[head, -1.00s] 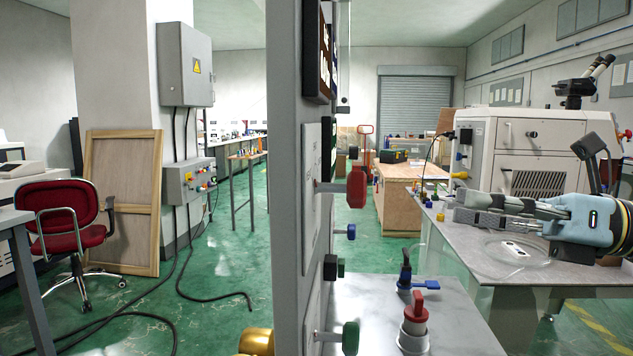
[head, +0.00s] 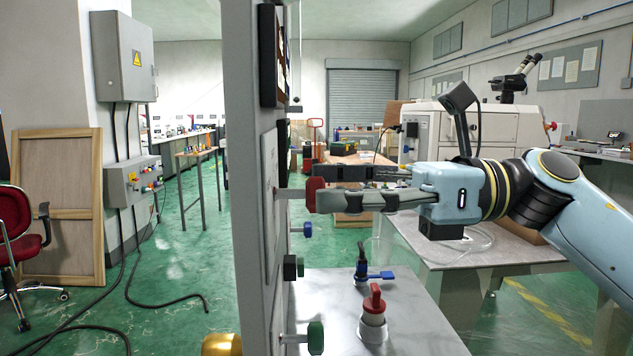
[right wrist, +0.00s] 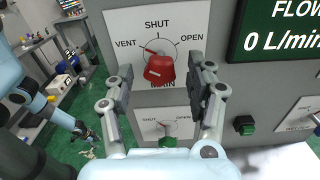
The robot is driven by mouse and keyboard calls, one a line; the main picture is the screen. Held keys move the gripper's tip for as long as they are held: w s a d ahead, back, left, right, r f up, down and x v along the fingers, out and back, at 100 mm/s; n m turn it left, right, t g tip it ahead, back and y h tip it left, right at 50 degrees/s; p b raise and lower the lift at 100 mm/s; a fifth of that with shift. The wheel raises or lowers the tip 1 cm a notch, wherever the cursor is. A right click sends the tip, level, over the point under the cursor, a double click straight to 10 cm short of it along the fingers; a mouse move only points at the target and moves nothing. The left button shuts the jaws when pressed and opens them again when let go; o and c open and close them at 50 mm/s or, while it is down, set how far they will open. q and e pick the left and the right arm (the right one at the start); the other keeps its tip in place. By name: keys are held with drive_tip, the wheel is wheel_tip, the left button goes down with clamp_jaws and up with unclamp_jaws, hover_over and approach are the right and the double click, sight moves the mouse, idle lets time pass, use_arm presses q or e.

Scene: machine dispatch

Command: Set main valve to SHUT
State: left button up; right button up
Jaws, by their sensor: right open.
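The main valve is a red knob (right wrist: 159,69) on a white plate marked VENT, SHUT and OPEN, with MAIN below it, in the right wrist view. Its pointer line leans up and left, towards VENT. In the head view the red knob (head: 313,188) stands out from the panel's side, partly hidden by my gripper. My right gripper (head: 319,187) is open, with its fingertips at the knob. In the right wrist view my right gripper (right wrist: 161,72) has one finger on each side of the knob; contact is unclear. My left gripper (right wrist: 87,145) appears small and unclear at the left.
Below the main valve is a second dial with a green knob (head: 316,338). A blue knob (head: 308,230) and a green button (right wrist: 245,125) are nearby.

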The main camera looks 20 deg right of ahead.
sight(300, 194)
drive_tip(key=shift+x, duration=1.15)
clamp_jaws()
